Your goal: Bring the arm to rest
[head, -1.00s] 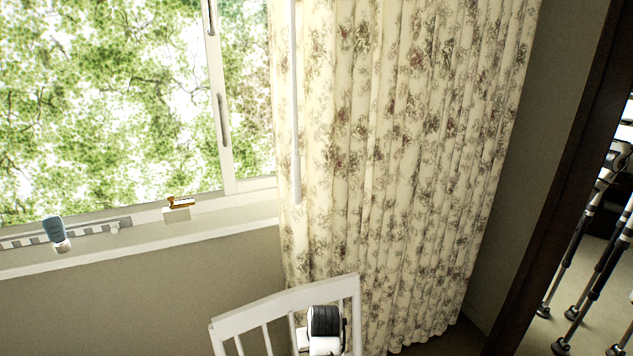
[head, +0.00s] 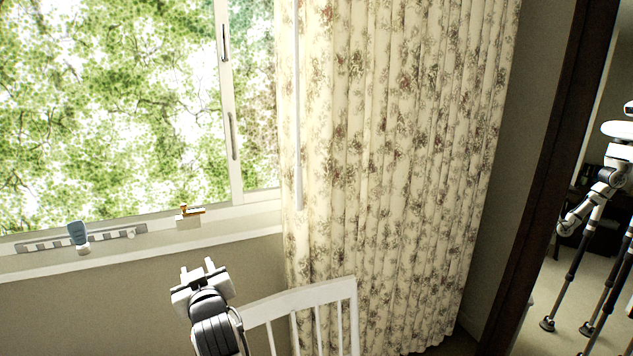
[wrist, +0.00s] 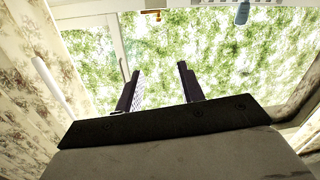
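My gripper (head: 210,267) is raised in front of the wall below the window, left of the white chair back (head: 300,297). Its two fingers point up and stand apart. In the wrist view the fingers (wrist: 163,88) also stand apart, with only window and greenery between them. Nothing is held. My arm shows below the gripper at the bottom of the head view; the rest is out of frame.
A window sill (head: 150,245) carries a blue-and-white object (head: 78,237) and a small orange-and-white object (head: 189,216). A floral curtain (head: 400,150) hangs right of the window. A dark upright frame (head: 540,170) stands at the right.

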